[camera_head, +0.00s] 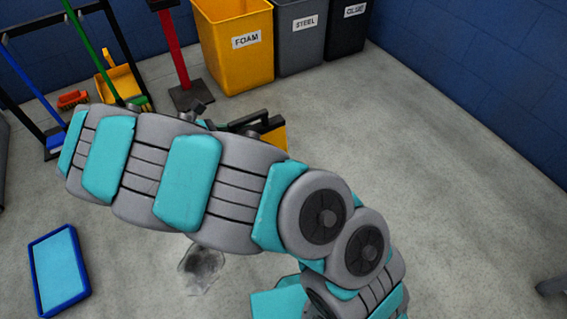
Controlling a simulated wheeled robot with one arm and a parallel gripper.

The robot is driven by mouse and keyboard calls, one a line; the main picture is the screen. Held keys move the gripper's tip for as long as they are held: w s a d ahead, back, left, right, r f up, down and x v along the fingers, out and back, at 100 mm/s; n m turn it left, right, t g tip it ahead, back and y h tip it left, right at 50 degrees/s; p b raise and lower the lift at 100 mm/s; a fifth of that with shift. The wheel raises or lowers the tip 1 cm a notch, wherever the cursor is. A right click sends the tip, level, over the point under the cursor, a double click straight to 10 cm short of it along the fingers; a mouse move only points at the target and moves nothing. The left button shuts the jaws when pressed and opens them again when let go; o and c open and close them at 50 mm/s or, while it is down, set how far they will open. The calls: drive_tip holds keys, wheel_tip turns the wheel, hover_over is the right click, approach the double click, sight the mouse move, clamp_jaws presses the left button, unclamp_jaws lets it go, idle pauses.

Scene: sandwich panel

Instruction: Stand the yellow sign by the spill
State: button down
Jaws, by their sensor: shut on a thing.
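The yellow sign (275,137) shows only as a small yellow corner above my arm, with a black edge beside it. The rest of it is hidden behind the arm. My gripper (238,123) is mostly hidden there too; dark parts of it show against the sign, and it is shut on the sign. Whether the sign touches the floor is hidden. The spill (203,264) is a dark, wet-looking patch on the floor below my arm in the picture, its upper edge close to the arm's outline.
A yellow FOAM bin (238,62), a grey STEEL bin (301,50) and a dark bin (346,40) line the back wall. A red post (175,50) and a tool rack (70,15) stand left of them. A blue tray (38,285) lies lower left.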

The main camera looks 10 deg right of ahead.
drive_tip(key=w+d+f+b, duration=0.1)
drive_tip(key=w+d+f, duration=0.4)
drive_tip(key=w+d, duration=0.5)
drive_tip(key=shift+w+d, duration=0.2)
drive_tip(key=shift+d, duration=0.6)
drive_tip(key=shift+c, duration=2.4)
unclamp_jaws()
